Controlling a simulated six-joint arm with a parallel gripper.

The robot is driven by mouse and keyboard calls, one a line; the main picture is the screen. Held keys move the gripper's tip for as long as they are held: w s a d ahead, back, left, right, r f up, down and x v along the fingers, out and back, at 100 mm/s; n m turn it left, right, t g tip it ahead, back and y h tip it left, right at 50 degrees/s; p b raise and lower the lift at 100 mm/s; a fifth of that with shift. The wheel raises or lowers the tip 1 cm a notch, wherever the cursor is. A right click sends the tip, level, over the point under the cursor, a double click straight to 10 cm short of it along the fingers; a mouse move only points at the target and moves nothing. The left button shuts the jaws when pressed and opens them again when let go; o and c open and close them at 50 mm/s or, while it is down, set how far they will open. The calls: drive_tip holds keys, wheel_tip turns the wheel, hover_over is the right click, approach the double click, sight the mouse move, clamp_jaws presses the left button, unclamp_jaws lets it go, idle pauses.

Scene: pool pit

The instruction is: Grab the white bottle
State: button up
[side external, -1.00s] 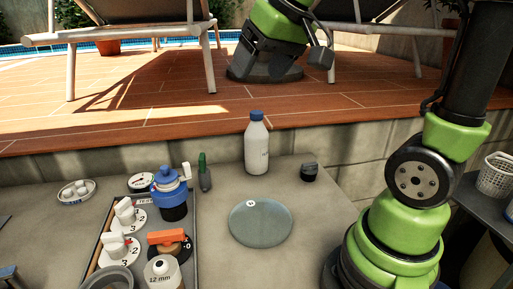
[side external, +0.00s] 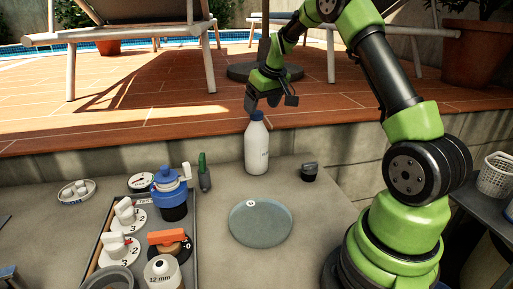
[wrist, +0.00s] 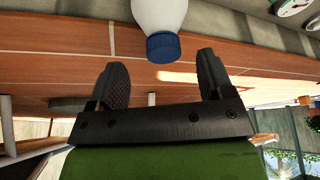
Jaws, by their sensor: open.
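The white bottle (side external: 257,150) with a blue cap stands upright on the grey ledge, near the low wall at the back. My gripper (side external: 262,105) is just above the bottle's cap in the side view. In the wrist view, my gripper (wrist: 162,80) has its two dark fingers spread apart, with nothing between them. The bottle's blue cap (wrist: 163,47) and white shoulder (wrist: 160,14) show just beyond the fingertips, roughly centred between them. The bottle's lower part is out of the wrist view.
A round glass disc (side external: 260,222) lies in front of the bottle. A green-handled tool (side external: 204,172) stands left of it, and a small black item (side external: 309,172) right. A tray with knobs and a blue-topped container (side external: 172,192) fills the left. Loungers stand behind.

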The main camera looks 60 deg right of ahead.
sight(257, 112)
drive_tip(key=x, duration=0.5)
drive_tip(key=shift+a, duration=0.15)
drive_tip(key=shift+w+r, duration=0.1)
clamp_jaws()
